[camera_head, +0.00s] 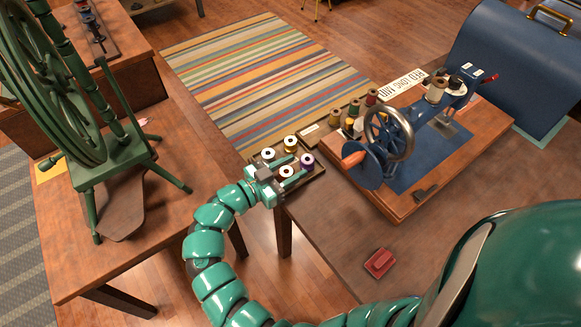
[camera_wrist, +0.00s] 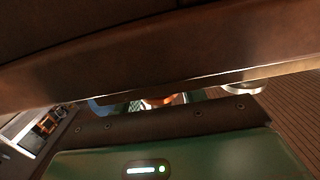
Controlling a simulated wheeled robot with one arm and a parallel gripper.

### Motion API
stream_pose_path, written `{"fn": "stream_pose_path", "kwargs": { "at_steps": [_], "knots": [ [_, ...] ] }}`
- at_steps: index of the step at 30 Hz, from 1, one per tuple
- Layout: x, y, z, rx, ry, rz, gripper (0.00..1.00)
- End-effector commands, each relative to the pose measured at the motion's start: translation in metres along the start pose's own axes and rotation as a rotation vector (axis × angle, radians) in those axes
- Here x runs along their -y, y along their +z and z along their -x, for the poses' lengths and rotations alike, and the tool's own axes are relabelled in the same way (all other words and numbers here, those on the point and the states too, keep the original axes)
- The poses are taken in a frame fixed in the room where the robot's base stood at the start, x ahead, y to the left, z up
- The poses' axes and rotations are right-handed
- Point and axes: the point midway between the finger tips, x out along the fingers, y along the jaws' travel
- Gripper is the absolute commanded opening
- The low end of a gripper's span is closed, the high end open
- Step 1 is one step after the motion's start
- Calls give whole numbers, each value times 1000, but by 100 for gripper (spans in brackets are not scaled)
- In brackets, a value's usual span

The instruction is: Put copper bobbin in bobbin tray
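The bobbin tray (camera_head: 316,182) is a small dark tray at the near left corner of the sewing table. Several white-flanged bobbins stand at it, among them a gold one (camera_head: 291,146), a purple one (camera_head: 307,162) and one with a dark winding (camera_head: 268,155). A copper-brown bobbin (camera_head: 286,173) shows between the two teal fingers of my gripper (camera_head: 291,172). The fingers are apart; whether they touch it is unclear. In the wrist view, a copper-coloured piece (camera_wrist: 160,101) and a pale disc (camera_wrist: 243,88) show beneath a large brown surface, mostly hidden.
A blue sewing machine (camera_head: 365,165) with a steel handwheel stands on a wooden base to the right. A red object (camera_head: 379,262) lies on the bare front tabletop. A green spinning wheel (camera_head: 110,165) stands on the left table, across a gap.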

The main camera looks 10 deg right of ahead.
Motion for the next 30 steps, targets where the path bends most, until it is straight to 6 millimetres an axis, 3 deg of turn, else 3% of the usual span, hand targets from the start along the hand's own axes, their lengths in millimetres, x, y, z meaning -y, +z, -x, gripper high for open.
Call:
{"fn": "stream_pose_path", "kwargs": {
  "at_steps": [14, 30],
  "knots": [
    [1, -3, 5, 1, -1, 0, 54],
    [1, -3, 100, -1, -2, 1, 54]
  ]
}}
